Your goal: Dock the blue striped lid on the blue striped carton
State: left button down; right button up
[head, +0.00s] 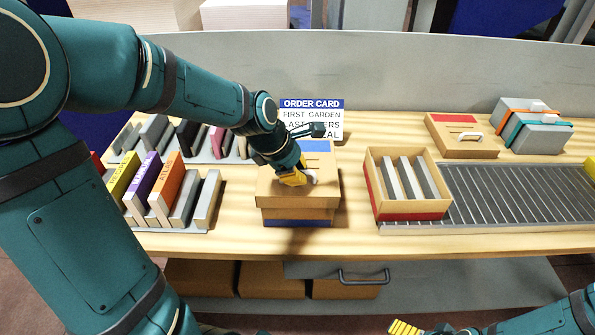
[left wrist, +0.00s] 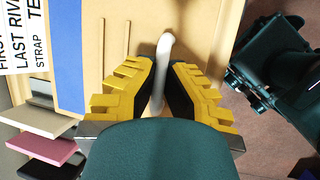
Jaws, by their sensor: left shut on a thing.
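The blue striped lid (head: 270,186) is a tan board with a blue stripe and a white handle (left wrist: 165,45). It lies over the blue striped carton (head: 297,214), which has a blue band near its base. I cannot tell whether the lid rests on the carton or hangs just above it. The lid hides the carton's inside. My left gripper (head: 293,178) is shut on the handle; its yellow fingers (left wrist: 160,95) flank it in the left wrist view. My right gripper (head: 405,328) shows only partly at the bottom edge; its jaw opening is unclear.
A red striped lid (head: 450,147) and strapped grey boxes (head: 540,137) are behind. Racks of coloured blocks (head: 166,187) stand left. An order card (head: 325,115) stands behind the carton.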

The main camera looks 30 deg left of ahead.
pick_arm(q)
jog(key=shift+f, duration=0.1)
jog(key=shift+f, duration=0.25)
jog(key=c, duration=1.1)
grip_release()
jog(key=shift+c, duration=0.2)
jog(key=shift+r, duration=0.1)
jog(key=shift+r, duration=0.3)
jog(key=p+v, duration=0.2)
jog(key=v, duration=1)
jog(key=shift+p, duration=0.4)
jog(key=shift+f, duration=0.1)
